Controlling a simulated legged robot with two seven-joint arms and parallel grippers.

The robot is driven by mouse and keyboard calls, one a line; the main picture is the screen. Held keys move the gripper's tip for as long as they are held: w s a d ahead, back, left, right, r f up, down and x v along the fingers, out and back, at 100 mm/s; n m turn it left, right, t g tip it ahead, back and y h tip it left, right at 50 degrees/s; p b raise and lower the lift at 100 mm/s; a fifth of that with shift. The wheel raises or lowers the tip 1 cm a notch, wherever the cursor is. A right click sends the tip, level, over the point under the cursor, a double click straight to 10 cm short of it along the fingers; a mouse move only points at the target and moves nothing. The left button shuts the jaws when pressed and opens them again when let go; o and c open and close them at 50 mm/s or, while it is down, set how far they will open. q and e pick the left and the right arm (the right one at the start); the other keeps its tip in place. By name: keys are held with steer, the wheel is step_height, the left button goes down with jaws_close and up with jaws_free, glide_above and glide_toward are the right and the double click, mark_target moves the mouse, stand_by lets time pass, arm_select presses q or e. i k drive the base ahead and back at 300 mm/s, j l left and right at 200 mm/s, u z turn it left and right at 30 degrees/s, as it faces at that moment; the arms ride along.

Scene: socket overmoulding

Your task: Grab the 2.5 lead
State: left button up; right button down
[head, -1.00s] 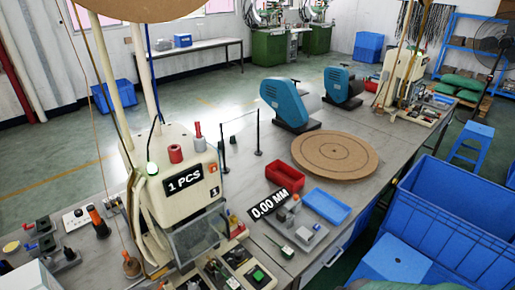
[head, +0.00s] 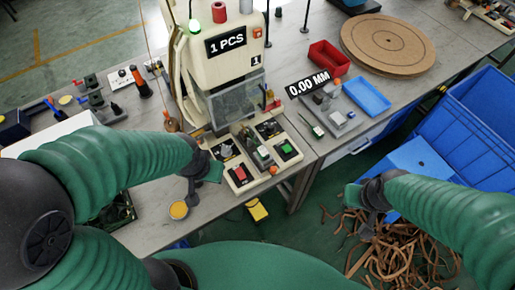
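I cannot pick out a lead marked 2.5 in the head view. A tangled heap of brown strips or cords (head: 395,250) lies low at the right, beyond the table's front edge; I cannot tell whether these are leads. My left gripper (head: 198,183) is over the table's front edge, in front of the cream press (head: 222,62) labelled "1 PCS". My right gripper (head: 368,212) is above the left part of the brown heap and covers some of it. Both grippers are small and dark, and their finger gaps are unclear. I see nothing clearly held in either.
The press has a control panel (head: 240,172) with red and green buttons. A gauge labelled "0.00 MM" (head: 337,110), a red bin (head: 328,57), a blue tray (head: 367,96) and a round brown board (head: 392,42) stand to its right. Large blue crates (head: 470,120) stand at the right.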

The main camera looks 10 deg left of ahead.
mark_target(262, 150)
steer(key=i+l+u, duration=0.1)
steer(key=l, duration=0.2)
steer(key=i+l+u, duration=0.1)
steer(key=i+l, duration=0.25)
steer(key=l, duration=0.3)
steer(key=i+l+u, duration=0.15)
steer(key=l, duration=0.15)
